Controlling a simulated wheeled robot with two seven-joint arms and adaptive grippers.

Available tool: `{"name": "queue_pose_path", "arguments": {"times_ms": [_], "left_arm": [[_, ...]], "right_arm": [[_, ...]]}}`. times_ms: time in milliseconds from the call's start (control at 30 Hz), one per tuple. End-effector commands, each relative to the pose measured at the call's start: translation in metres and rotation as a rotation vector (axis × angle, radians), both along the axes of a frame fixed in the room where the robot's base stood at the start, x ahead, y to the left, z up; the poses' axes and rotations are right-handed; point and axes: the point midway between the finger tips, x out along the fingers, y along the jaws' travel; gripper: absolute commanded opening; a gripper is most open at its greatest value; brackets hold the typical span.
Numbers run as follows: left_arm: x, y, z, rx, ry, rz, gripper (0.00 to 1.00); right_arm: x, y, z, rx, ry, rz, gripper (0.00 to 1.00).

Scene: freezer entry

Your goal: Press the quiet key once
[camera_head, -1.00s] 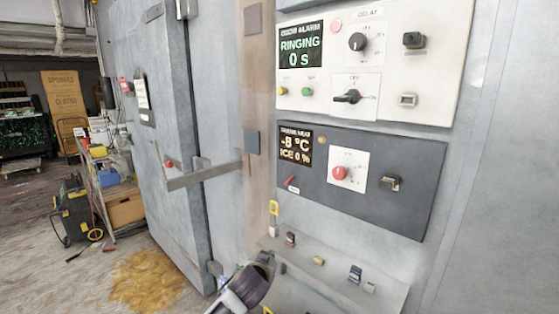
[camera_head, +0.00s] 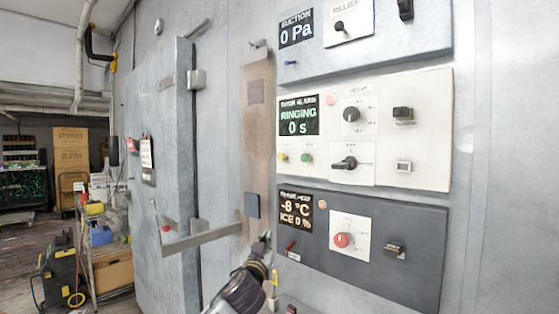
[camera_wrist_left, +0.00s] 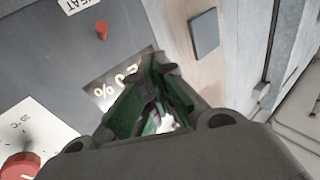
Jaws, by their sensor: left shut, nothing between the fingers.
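The white door alarm panel (camera_head: 430,133) is on the wall in the head view, its display (camera_head: 299,115) reading RINGING 0 s. Below the display are a yellow button (camera_head: 282,157) and a green button (camera_head: 306,158). At its right are a dark key (camera_head: 402,113) and a pale key (camera_head: 404,166). Their labels are too small to read, so I cannot tell which is the quiet key. My left gripper (camera_head: 266,238) is shut and empty, below this panel and near the left edge of the dark panel. In the left wrist view its fingers (camera_wrist_left: 160,75) appear before the dark panel's display.
The dark heater panel (camera_head: 375,280) has a red knob (camera_head: 342,240) and a switch (camera_head: 394,249). A suction panel (camera_head: 430,40) is above. A blue-grey plate (camera_head: 252,205) is on the brown strip. The freezer door's handle bar (camera_head: 205,237) sticks out at left.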

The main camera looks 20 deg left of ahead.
Motion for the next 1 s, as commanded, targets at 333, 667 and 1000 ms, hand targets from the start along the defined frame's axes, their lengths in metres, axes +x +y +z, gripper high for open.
{"name": "queue_pose_path", "arguments": {"times_ms": [333, 667, 1000], "left_arm": [[0.003, 0.013, 0.096, 0.013, -0.194, -0.010, 0.00], [-0.007, 0.025, 0.184, 0.029, -0.369, -0.029, 0.00], [-0.024, 0.034, 0.251, 0.045, -0.501, -0.050, 0.00]], "right_arm": [[0.000, 0.000, 0.000, 0.000, 0.000, 0.000, 0.40], [0.000, 0.002, 0.001, 0.002, 0.000, -0.001, 0.40], [0.000, 0.003, 0.001, 0.003, 0.001, -0.001, 0.40]]}}
